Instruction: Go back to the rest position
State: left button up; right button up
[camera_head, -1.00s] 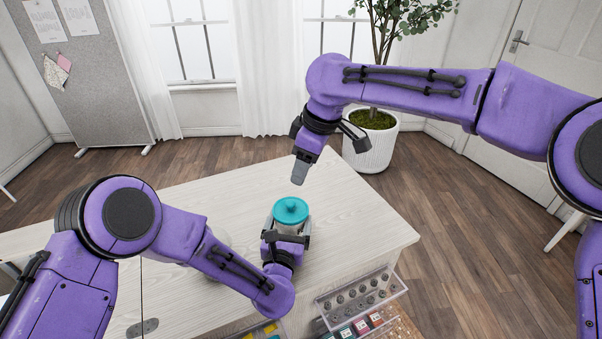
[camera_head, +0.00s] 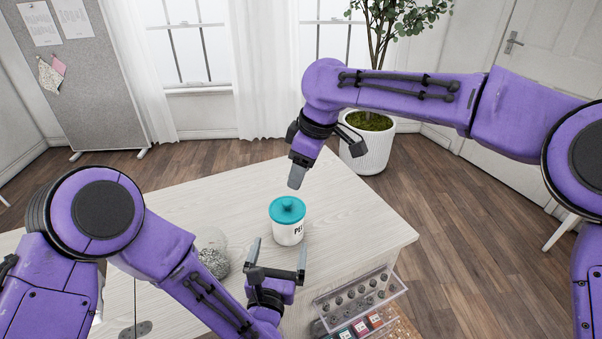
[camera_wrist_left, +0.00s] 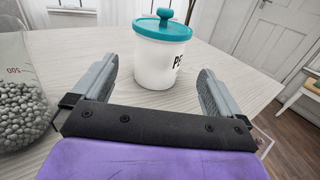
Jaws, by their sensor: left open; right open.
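My left gripper (camera_head: 277,258) is open and empty over the near part of the table. Its two fingers also show in the left wrist view (camera_wrist_left: 155,85), pointing at a white jar (camera_wrist_left: 158,62) with a teal lid. In the head view the jar (camera_head: 289,232) stands upright on the table, just beyond the left fingertips and apart from them. Its lid (camera_head: 287,209) is on. My right gripper (camera_head: 320,160) is open and empty, above the far part of the table behind the jar.
The pale wooden table (camera_head: 350,215) has free room right of the jar. A clear container of grey beads (camera_head: 213,258) stands at left, close to my left forearm. A clear organizer (camera_head: 360,298) with small parts is at the near right edge. A potted plant (camera_head: 368,150) stands behind.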

pick_arm(q)
jog(key=shift+s+a, duration=0.15)
jog(key=shift+s, duration=0.6)
